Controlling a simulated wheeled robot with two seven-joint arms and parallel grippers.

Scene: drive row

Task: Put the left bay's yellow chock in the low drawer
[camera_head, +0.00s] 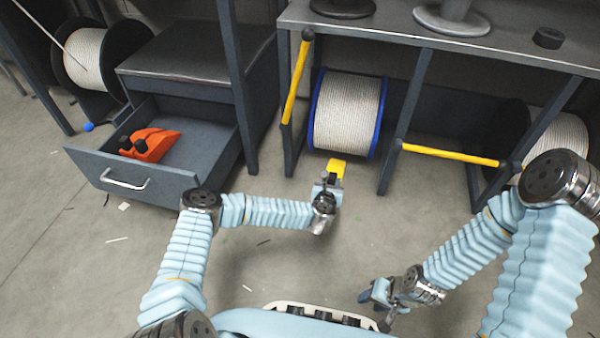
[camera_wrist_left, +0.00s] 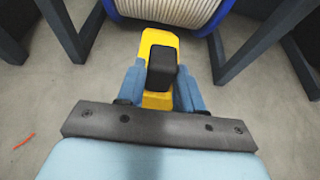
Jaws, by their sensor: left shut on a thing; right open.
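The yellow chock (camera_head: 337,167) is in my left gripper (camera_head: 328,185), in front of the left bay. In the left wrist view the chock (camera_wrist_left: 152,50) sits between the two blue fingers of my left gripper (camera_wrist_left: 161,85), which are shut on its black block. The chock's far end is close to the blue-rimmed reel; I cannot tell if they touch. The low drawer (camera_head: 150,181) stands pulled open at the left and holds an orange object with black parts (camera_head: 152,143). My right gripper (camera_head: 377,293) is open and empty, low over the floor at the bottom right.
A blue-rimmed cable reel (camera_head: 347,112) stands in the left bay, whose yellow bar (camera_head: 297,78) is raised. The right bay's yellow bar (camera_head: 449,154) lies across its front. A dark upright (camera_head: 238,85) stands between drawer and bay. Floor in front is mostly clear.

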